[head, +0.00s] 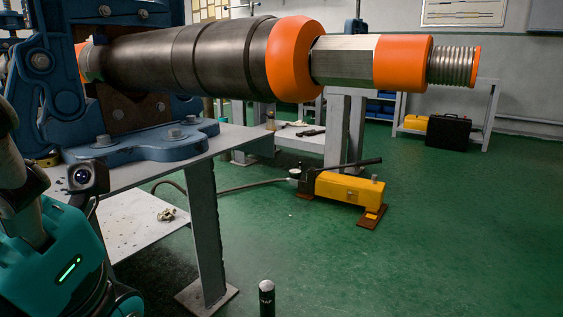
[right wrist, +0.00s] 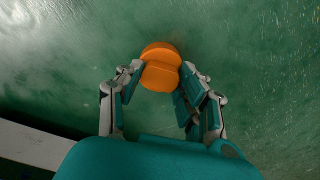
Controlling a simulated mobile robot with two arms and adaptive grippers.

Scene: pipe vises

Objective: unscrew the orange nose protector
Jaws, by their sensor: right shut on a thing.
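A dark steel cylinder (head: 210,57) lies level in a blue vise (head: 75,90) at the left of the head view. It carries a wide orange collar (head: 292,57), a bare steel hex section (head: 343,60), an orange ring (head: 404,63) and a ribbed, thread-like end (head: 452,66) with a thin orange rim. My left gripper does not show.
The vise stands on a grey metal table (head: 200,150). A yellow hydraulic pump (head: 345,188) with a hose sits on the green floor. The floor at the right is clear.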

